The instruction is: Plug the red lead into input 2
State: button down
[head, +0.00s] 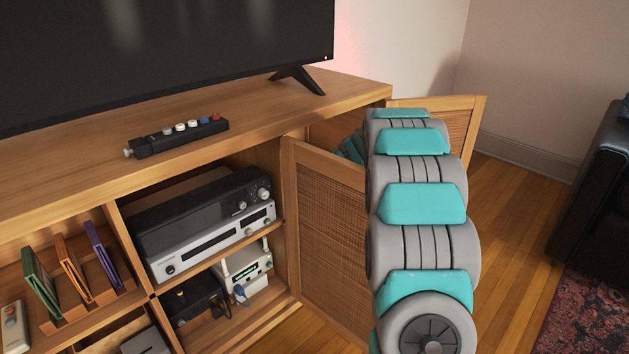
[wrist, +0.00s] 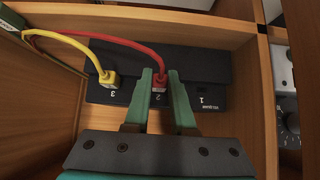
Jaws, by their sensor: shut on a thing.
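The black input box (wrist: 205,78) shows in the wrist view, with inputs marked 1, 2 and 3, upside down in the picture. My gripper (wrist: 160,76) is shut on the plug of the red lead (wrist: 130,43). The red plug (wrist: 160,87) is between the fingertips, lined up with input 2 and close against the box. I cannot tell how deep it sits. The yellow lead (wrist: 75,36) ends in a yellow plug (wrist: 109,79) at input 3. Input 1 shows no lead. In the head view my gripper is hidden behind my arm and the cabinet.
A woven cabinet door (head: 330,235) stands open beside my arm, with another open door (head: 440,125) behind. Shelves hold a silver receiver (head: 215,240) and a small white device (head: 245,262). A dark remote-like strip (head: 180,138) lies on top. A dark sofa (head: 590,190) stands right.

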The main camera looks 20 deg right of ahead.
jog(key=shift+w+a, duration=0.1)
jog(key=shift+w, duration=0.15)
jog(key=c, duration=0.7)
grip_release()
jog(key=shift+b+v, duration=0.35)
jog(key=shift+v, duration=3.55)
jog(key=shift+s, duration=0.15)
